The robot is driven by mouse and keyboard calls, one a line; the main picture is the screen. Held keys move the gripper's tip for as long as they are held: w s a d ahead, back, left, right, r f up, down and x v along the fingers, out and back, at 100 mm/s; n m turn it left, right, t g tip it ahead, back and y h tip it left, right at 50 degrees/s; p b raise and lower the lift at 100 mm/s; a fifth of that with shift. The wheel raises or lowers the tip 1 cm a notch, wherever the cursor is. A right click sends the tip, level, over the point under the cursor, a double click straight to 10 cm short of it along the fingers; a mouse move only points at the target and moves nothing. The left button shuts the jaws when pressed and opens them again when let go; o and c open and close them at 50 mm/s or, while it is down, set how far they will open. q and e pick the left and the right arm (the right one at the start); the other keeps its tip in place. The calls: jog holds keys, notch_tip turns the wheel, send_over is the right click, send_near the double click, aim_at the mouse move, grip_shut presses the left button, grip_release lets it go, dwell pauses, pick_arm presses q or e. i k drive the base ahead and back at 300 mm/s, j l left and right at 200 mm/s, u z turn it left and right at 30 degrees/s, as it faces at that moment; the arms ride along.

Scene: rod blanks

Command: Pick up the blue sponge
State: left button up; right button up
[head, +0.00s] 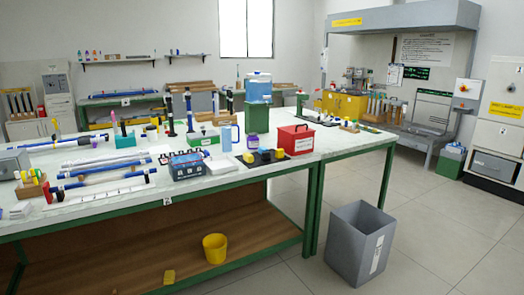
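I cannot make out a blue sponge for certain in the head view. A small blue item (455,147) sits on top of a green bin at the far right, too small to identify. A blue box-like thing (187,165) stands near the front edge of the white-topped workbench (120,205). Neither of my grippers shows in the view.
A red box (296,140) and a dark mat (283,163) with yellow pieces lie at the bench's right. Blue rods lie at its left. A yellow bucket (215,249) stands on the lower shelf. A grey bin (360,245) stands on the floor; floor right of it is clear.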

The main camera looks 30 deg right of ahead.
aim_at(261, 149)
jog(key=i+l, duration=0.25)
jog(key=i+l+u, duration=0.1)
jog(key=l, duration=0.35)
jog(key=i+l, duration=0.35)
jog(key=i+l+u, duration=0.1)
jog(key=l, duration=0.25)
jog(key=i+l, duration=0.3)
jog(key=i+l+u, duration=0.1)
jog(key=i+l, duration=0.15)
jog(key=l, duration=0.25)
jog(key=i+l, duration=0.15)
jog(key=l, duration=0.25)
